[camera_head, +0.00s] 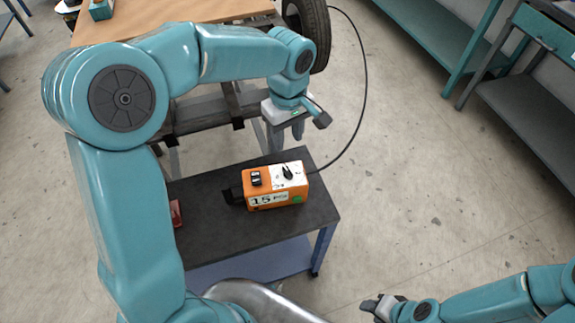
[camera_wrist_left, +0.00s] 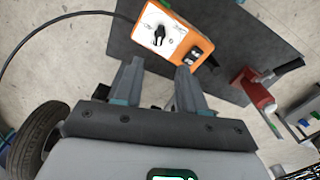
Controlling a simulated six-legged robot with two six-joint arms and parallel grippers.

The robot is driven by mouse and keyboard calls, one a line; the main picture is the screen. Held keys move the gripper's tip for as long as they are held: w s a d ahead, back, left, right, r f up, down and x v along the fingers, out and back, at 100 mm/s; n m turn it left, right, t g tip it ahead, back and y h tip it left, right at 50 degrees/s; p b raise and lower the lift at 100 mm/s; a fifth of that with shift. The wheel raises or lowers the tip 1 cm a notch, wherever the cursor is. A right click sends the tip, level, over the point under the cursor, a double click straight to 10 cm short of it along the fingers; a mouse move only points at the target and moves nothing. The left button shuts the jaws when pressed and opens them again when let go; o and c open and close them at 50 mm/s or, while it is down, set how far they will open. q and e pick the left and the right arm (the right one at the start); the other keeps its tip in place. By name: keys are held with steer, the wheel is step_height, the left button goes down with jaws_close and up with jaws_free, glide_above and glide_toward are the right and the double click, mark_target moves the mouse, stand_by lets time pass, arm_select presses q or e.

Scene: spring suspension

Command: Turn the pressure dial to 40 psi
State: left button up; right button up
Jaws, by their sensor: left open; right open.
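The orange pressure unit (camera_head: 275,202) sits on a dark-topped cart (camera_head: 215,235), and its front label reads 15. The black pressure dial (camera_head: 287,172) is on the unit's white top panel, beside a black switch (camera_head: 256,178). In the left wrist view the dial (camera_wrist_left: 159,36) shows just beyond my fingertips. My left gripper (camera_head: 286,138) is open and empty, above and behind the unit, apart from the dial. Its two fingers (camera_wrist_left: 159,68) point toward the unit. My right gripper (camera_head: 370,304) is at the bottom right, open, clear of the cart.
A black hose (camera_head: 364,80) runs from the unit up to a tyre (camera_head: 308,35) by the wooden table (camera_head: 130,22). A red object (camera_head: 176,213) lies at the cart's left edge. Teal shelves (camera_head: 480,35) stand at the right. Floor right of the cart is clear.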

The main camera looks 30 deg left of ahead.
mark_target(287, 171)
arm_select(q)
step_height(287, 171, down, 13)
steer(key=shift+f, duration=0.1)
jaws_close()
